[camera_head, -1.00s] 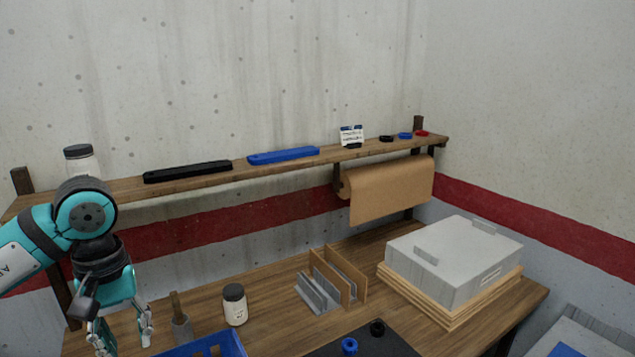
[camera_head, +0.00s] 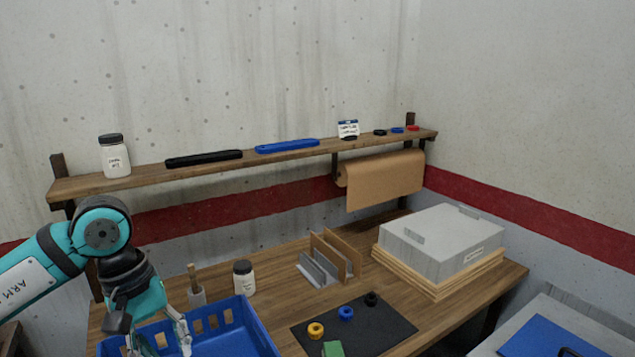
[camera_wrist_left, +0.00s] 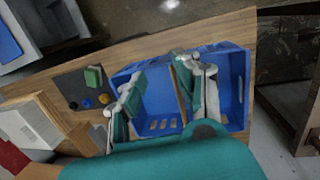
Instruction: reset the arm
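My left gripper (camera_head: 165,342) hangs from the left over the left part of the blue crate (camera_head: 233,318). Its fingers are apart, with nothing visible held between them. In the left wrist view, the left gripper (camera_wrist_left: 162,95) is open, with the blue crate (camera_wrist_left: 237,75) behind its fingers. A brown strip shows between the fingers, close to one of them; I cannot tell what it is. My right gripper is not in view.
A wall shelf (camera_head: 225,167) holds a white jar (camera_head: 115,160), black and blue bars, a small card and rings. Another jar (camera_head: 244,278) stands behind the crate. A dark mat (camera_head: 375,335) carries coloured knobs and a green block. A grey box (camera_head: 440,243) sits at right.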

